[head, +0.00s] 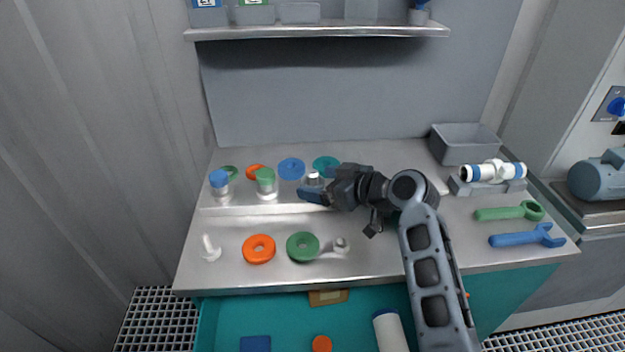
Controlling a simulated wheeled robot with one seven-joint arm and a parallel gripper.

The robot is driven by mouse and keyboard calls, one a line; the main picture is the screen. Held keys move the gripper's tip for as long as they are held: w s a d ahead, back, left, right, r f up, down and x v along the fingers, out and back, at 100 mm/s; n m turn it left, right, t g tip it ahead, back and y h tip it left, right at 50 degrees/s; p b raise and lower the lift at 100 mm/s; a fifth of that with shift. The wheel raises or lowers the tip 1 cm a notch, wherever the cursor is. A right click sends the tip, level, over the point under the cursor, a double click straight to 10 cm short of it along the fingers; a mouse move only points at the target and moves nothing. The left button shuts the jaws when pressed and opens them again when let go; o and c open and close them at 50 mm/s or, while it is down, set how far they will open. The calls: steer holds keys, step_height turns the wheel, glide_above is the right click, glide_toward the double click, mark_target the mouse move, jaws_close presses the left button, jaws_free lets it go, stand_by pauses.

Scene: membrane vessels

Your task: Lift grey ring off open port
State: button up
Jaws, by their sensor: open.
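My gripper (317,188) reaches in from the right over the middle of the bench, with its jaws open around or beside a small open port (313,178) with a grey, pale top. The dark blue finger shows in front of the port. The far finger is hard to make out. A grey ring cannot be told apart clearly from the port at this size, and I cannot tell whether the fingers touch it. To the left on the same raised strip stand a vessel with a green cap (265,176) and one with a blue cap (219,179).
Blue (291,168), teal (325,163) and orange (255,172) discs lie behind the port. An orange ring (259,249) and green ring (302,246) lie in front. Green (508,212) and blue (527,236) wrenches and a grey bin (464,144) are at right. An open teal drawer (270,318) is below.

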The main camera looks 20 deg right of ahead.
steer(key=c, duration=1.1)
